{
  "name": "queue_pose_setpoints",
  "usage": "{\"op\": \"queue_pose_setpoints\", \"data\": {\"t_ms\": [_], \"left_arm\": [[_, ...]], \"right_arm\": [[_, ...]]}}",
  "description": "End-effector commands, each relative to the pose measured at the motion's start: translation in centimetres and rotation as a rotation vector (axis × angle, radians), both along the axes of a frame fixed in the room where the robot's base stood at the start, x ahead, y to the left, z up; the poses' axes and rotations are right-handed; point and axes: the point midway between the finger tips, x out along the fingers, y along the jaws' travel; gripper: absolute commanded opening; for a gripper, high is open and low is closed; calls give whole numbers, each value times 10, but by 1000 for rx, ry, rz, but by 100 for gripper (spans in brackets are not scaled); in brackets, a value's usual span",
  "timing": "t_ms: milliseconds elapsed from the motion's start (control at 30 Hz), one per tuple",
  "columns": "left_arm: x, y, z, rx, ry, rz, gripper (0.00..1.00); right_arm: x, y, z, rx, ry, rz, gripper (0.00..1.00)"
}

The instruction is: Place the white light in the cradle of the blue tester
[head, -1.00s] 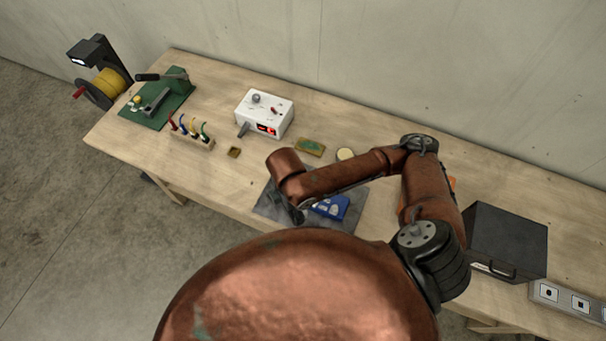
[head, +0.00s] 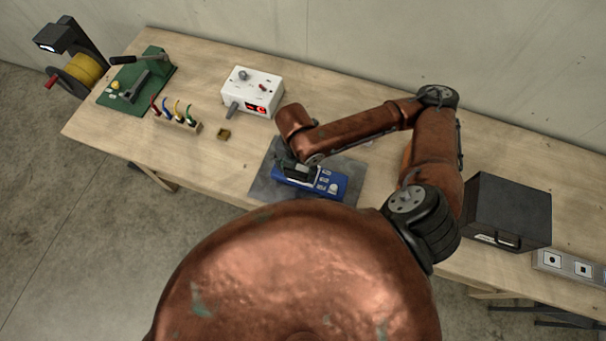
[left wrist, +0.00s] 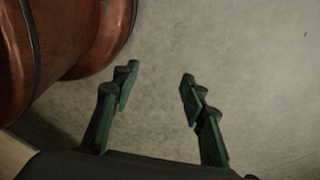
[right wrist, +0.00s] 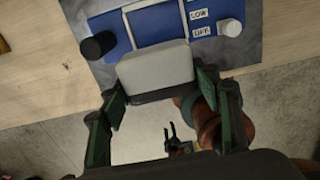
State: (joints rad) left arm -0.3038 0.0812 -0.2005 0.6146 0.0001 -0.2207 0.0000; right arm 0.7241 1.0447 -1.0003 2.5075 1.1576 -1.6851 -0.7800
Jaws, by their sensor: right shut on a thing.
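The blue tester (head: 328,186) lies on a grey mat on the bench. In the right wrist view the tester (right wrist: 205,15) shows LOW and OFF labels, a white knob and a pale-edged recess. My right gripper (head: 298,170) is over the tester's left end. It also shows in the right wrist view (right wrist: 160,92), shut on the white light (right wrist: 157,66), a pale block with a dark underside. The light overlaps the near edge of the recess; I cannot tell whether it touches. My left gripper (left wrist: 158,80) is open and empty above bare floor.
The grey mat (head: 263,187) is around the tester. A black knob (right wrist: 98,45) is beside the tester. A white box (head: 252,90), a rack of coloured leads (head: 178,122) and a small brass tray (head: 223,134) stand left. A dark case (head: 508,210) stands right.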

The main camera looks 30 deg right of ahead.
Motion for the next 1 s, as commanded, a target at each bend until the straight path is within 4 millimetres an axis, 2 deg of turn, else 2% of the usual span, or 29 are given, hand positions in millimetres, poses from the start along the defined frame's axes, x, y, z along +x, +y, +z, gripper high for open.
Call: {"op": "queue_pose_setpoints", "data": {"t_ms": [33, 100, 200, 500, 700, 1000], "left_arm": [[2, 0, -15, 0, -2, 0, 40], [5, -1, -20, -1, -6, -1, 40], [9, -1, -13, -2, -11, -1, 40], [10, -3, -12, -3, -14, -2, 40], [9, -2, -9, -3, -12, 0, 40], [6, -2, -9, -2, -9, 0, 40]], "right_arm": [[3, -5, -13, -2, -1, -2, 30], [6, -11, -20, -3, 3, -3, 30], [11, -21, -30, -1, 4, -4, 30], [21, -38, -53, -1, 3, -3, 30], [21, -36, -78, 0, 1, -1, 30], [21, -36, -81, 0, 0, 0, 30]]}}
